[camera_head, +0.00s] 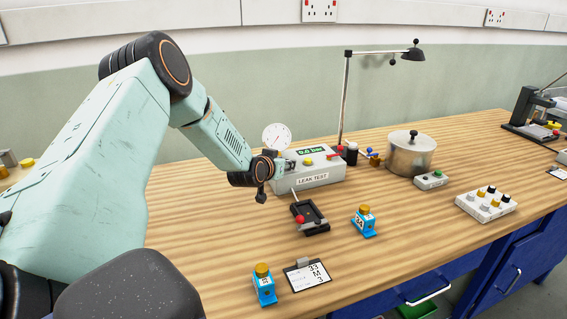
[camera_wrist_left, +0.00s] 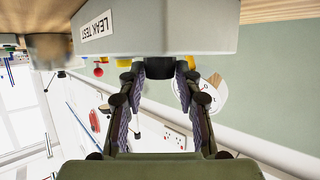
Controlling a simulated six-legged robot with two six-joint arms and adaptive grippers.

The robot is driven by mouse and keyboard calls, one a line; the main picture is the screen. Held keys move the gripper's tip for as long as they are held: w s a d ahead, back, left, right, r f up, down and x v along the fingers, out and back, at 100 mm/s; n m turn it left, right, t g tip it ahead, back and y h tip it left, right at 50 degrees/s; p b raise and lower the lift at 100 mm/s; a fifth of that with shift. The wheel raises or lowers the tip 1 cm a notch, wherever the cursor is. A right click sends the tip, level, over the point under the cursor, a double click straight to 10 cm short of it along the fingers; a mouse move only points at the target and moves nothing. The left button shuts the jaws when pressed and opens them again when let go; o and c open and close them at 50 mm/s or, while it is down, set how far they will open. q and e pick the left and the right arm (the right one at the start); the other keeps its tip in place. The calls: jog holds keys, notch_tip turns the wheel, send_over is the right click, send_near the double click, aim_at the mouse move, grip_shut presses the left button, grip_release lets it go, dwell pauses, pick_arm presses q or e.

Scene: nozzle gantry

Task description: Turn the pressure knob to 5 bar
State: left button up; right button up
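The leak test box (camera_head: 318,176) stands on the bench with a green display (camera_head: 310,150) that seems to read 0.0 bar; the first digit is hard to read. A white round gauge (camera_head: 277,137) stands behind it. My left gripper (camera_head: 282,165) is at the box's left end. In the left wrist view, which is upside down, its two fingers (camera_wrist_left: 164,72) are on either side of the dark pressure knob (camera_wrist_left: 163,68) and appear to touch it. The gripper hides most of the knob in the head view. My right gripper is not in view.
A black device with a red button (camera_head: 309,217) lies in front of the box. A lamp (camera_head: 345,95) and metal pot (camera_head: 410,155) are right of the box.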

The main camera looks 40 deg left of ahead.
pick_arm(q)
jog(key=o, duration=0.3)
jog(key=v, duration=0.7)
jog(key=shift+s, duration=0.2)
jog(key=shift+r, duration=0.1)
dwell(0.6)
